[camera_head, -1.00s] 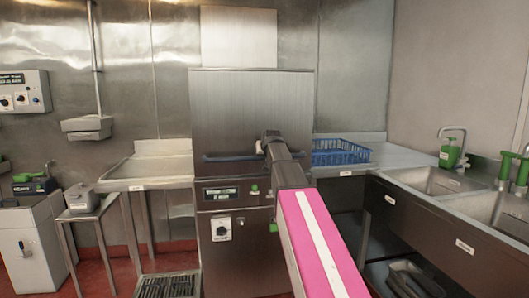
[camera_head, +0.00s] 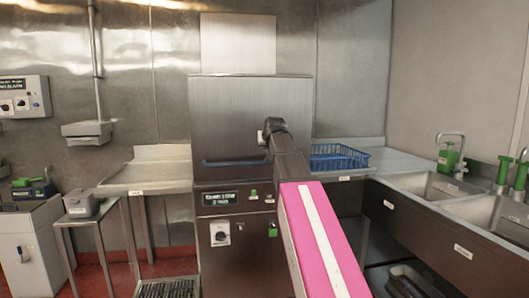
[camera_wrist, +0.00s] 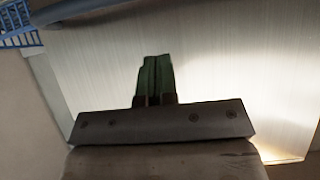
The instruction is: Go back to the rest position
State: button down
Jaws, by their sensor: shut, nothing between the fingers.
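My gripper (camera_wrist: 155,78) shows in the wrist view, its two dark green fingers shut together with nothing between them. It points at a brushed steel surface (camera_wrist: 225,65) and appears apart from it. In the head view my arm reaches toward the steel hood machine (camera_head: 225,125), and the fingers are hidden behind the arm's end. The hood's blue handle bar (camera_head: 228,163) runs across the front, partly covered by my arm; a blue bar (camera_wrist: 75,10) also crosses the top left of the wrist view. The machine's display (camera_head: 219,197) is lit.
A blue basket (camera_head: 338,156) sits on the steel counter right of the machine, beside the sinks (camera_head: 430,185). A steel side table (camera_head: 150,175) stands left. A small stand (camera_head: 92,212) holds a grey device.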

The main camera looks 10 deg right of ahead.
jog(key=s+a+f+g, duration=0.15)
jog(key=s+f, duration=0.25)
jog(key=f, duration=0.6)
jog(key=s+f+g, duration=0.2)
jog(key=s+f, duration=0.2)
jog(key=f, duration=0.7)
jog(key=s+a+f+g, duration=0.15)
jog(key=s+f, duration=0.25)
jog(key=f, duration=0.6)
jog(key=s+a+f+g, duration=0.1)
jog(key=s+f+g, duration=0.5)
jog(key=s+f, duration=1.2)
notch_tip(320, 180, down, 4)
jog(key=shift+s+a+r, duration=0.1)
jog(key=shift+s+a, duration=0.05)
jog(key=shift+a, duration=0.15)
